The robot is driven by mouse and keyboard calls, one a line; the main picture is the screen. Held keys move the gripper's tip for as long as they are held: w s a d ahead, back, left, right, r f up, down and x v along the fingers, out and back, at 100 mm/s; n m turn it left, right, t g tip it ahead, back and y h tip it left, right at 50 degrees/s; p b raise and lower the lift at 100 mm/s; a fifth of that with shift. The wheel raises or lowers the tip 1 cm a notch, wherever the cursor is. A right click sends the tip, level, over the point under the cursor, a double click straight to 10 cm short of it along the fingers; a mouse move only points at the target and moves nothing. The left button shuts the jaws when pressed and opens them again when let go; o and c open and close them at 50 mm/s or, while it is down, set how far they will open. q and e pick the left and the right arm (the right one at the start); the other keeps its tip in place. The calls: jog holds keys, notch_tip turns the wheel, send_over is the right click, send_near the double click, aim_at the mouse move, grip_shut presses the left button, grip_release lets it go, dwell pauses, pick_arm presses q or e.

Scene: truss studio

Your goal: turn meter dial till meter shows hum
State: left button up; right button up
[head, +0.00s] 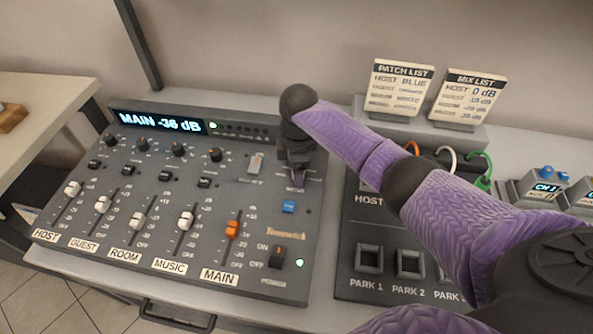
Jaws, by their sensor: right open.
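The mixing console (140,255) fills the left and middle of the head view. Its meter display (157,121) reads "MAIN -36 dB", with a lit green light beside it. My right gripper (298,178) points down over the console's upper right part and is open. The meter dial cannot be made out; the gripper and wrist cover that spot. I cannot tell whether the fingers are around a knob or touching it. My left gripper is not in view.
Faders labelled HOST, GUEST, ROOM, MUSIC and an orange MAIN fader (232,230) lie below several black knobs. A blue button (289,206) and power switch (278,257) sit below the gripper. Right stand a patch panel (350,275), a patch list (400,88) and a mix list (467,98).

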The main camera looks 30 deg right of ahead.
jog(key=shift+f, duration=0.35)
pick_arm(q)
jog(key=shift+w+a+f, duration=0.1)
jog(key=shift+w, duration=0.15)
pick_arm(e)
jog(key=shift+c, duration=0.5)
grip_shut()
jog(key=shift+r, duration=0.1)
